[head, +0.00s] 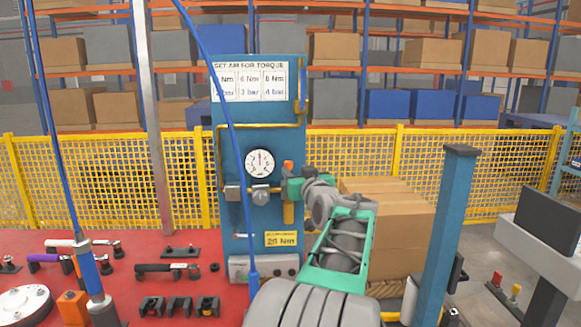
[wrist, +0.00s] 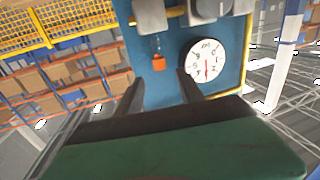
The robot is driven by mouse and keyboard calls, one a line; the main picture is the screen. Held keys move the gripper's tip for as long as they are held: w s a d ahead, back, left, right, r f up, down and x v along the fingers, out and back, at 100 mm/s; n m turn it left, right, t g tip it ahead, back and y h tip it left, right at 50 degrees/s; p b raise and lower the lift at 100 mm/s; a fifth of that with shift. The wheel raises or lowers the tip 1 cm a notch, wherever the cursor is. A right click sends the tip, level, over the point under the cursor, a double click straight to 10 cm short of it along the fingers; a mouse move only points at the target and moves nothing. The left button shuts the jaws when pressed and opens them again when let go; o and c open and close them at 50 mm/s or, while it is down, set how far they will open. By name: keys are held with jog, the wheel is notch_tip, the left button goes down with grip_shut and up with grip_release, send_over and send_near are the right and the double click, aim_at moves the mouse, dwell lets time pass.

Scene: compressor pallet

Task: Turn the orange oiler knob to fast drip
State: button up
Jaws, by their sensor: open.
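The orange oiler knob (head: 288,165) shows in the head view as a small piece just right of the pressure gauge, on the blue panel (head: 240,130). In the wrist view, which is turned upside down, the knob (wrist: 158,63) appears as a small orange block on a thin stem. My gripper (wrist: 160,88) is open, with one dark finger on each side of the knob's line. The knob appears beyond the fingertips and apart from them. In the head view my arm reaches in from the right, and the fingertips are hard to make out.
The white round gauge (head: 260,163) sits left of the knob; it also shows in the wrist view (wrist: 205,60), close beside one finger. Yellow pipes and grey fittings (head: 260,194) run across the panel. A red table (head: 150,262) with tools lies left.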

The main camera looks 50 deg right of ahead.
aim_at(289, 165)
jog(key=p+x, duration=0.1)
jog(key=x, duration=0.5)
jog(key=shift+w+d+f, duration=0.1)
jog(key=shift+w+d, duration=0.05)
jog(key=shift+c, duration=0.4)
grip_shut()
